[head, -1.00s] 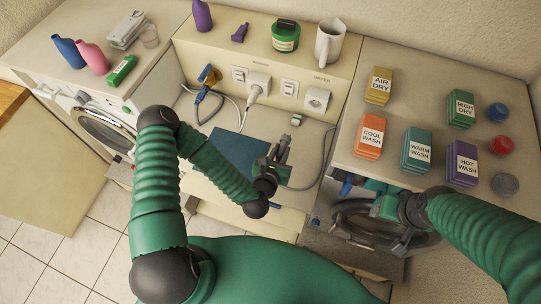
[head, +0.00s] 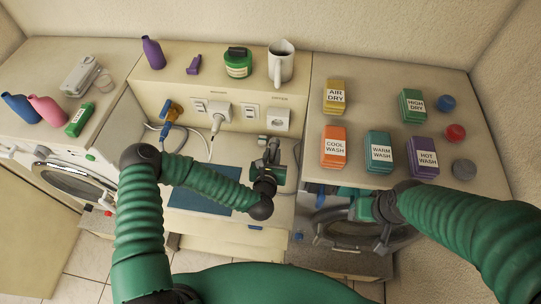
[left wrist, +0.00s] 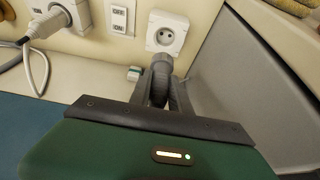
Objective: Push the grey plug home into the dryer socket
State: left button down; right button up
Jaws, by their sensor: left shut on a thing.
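The dryer socket (head: 276,119) is a white round-faced outlet at the right of the cream back panel. It also shows in the left wrist view (left wrist: 167,34), with its holes uncovered. My left gripper (head: 270,158) is shut on the grey plug (left wrist: 161,64), which points up at the panel. In the left wrist view the plug's front end is just below the socket face; whether they touch I cannot tell. In the head view the gripper largely hides the plug. My right gripper (head: 362,208) is by the front of the right-hand machine, its fingers unclear.
The dryer side wall (left wrist: 255,80) rises close to the right of my left gripper. A blue mat (head: 205,197) lies below.

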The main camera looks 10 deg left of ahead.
aim_at(274, 141)
pick_arm(q)
jog(key=shift+w, duration=0.1)
jog(key=w+b, duration=0.1)
jog(key=w, duration=0.2)
jog(key=shift+w, duration=0.8)
dwell(0.8)
jog(key=shift+w+b, duration=0.2)
jog(key=shift+b, duration=0.15)
jog(key=shift+w+r, duration=0.1)
jog(key=shift+w, duration=0.8)
jog(key=shift+w+b, duration=0.15)
jog(key=shift+b, duration=0.15)
jog(key=shift+w+b, duration=0.3)
jog(key=shift+w, duration=0.55)
